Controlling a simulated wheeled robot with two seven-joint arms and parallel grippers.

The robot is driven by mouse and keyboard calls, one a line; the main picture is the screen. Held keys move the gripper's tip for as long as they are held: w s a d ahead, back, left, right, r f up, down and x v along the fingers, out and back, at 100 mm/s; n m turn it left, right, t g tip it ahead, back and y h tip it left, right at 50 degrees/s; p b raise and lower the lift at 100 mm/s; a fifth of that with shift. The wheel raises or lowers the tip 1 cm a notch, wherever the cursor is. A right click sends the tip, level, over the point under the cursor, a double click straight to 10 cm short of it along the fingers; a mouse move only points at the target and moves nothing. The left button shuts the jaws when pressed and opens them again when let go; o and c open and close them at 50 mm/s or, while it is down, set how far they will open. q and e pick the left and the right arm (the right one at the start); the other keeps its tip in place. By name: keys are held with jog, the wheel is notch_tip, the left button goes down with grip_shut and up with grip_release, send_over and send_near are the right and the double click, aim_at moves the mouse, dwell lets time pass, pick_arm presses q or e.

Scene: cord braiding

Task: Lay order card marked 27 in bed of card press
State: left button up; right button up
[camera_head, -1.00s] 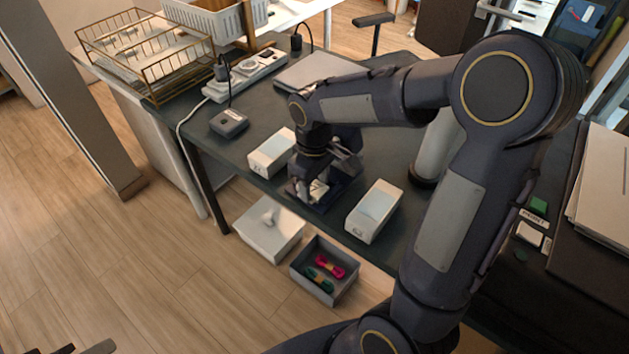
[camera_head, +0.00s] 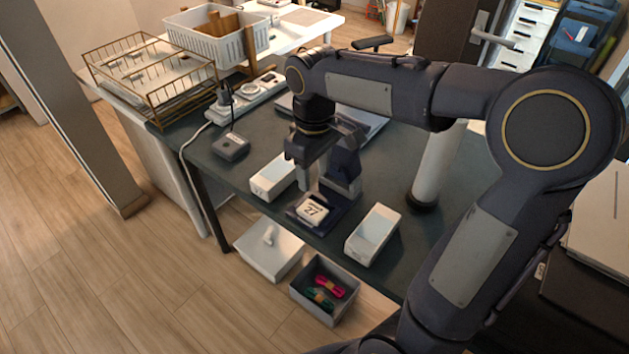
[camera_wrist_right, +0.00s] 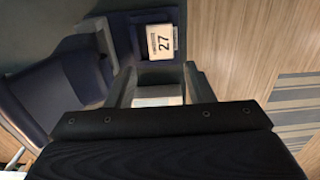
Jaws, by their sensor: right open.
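The card marked 27 (camera_head: 312,209) lies flat, number up, in the bed of the dark blue card press (camera_head: 330,219) near the table's front edge. It also shows in the right wrist view (camera_wrist_right: 161,41), within the bed's dark border. My right gripper (camera_head: 316,180) is above and just behind the card, apart from it. Its two fingers (camera_wrist_right: 158,88) are spread with no card between them. The press's upright part (camera_head: 345,166) stands close to the gripper. My left gripper is not in view.
White boxes stand left (camera_head: 273,177) and right (camera_head: 372,235) of the press. A dark device (camera_head: 231,147) and a power strip (camera_head: 248,97) are to the left. Below the table edge are a white bin (camera_head: 268,250) and a grey bin (camera_head: 325,290) with coloured cords.

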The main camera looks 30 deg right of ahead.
jog(key=s+a+f+m+t+y, duration=0.1)
jog(key=s+a+m+t+y, duration=0.1)
jog(key=s, duration=0.6)
jog(key=s+a+f+m+t+y, duration=0.1)
jog(key=s+a+m+t, duration=0.1)
jog(key=s, duration=0.7)
jog(key=shift+f+m+t+y, duration=0.15)
jog(key=shift+m+t+y, duration=0.25)
jog(key=shift+m+t, duration=0.6)
notch_tip(320, 180, up, 8)
jog(key=p, duration=0.7)
jog(key=shift+p, duration=0.4)
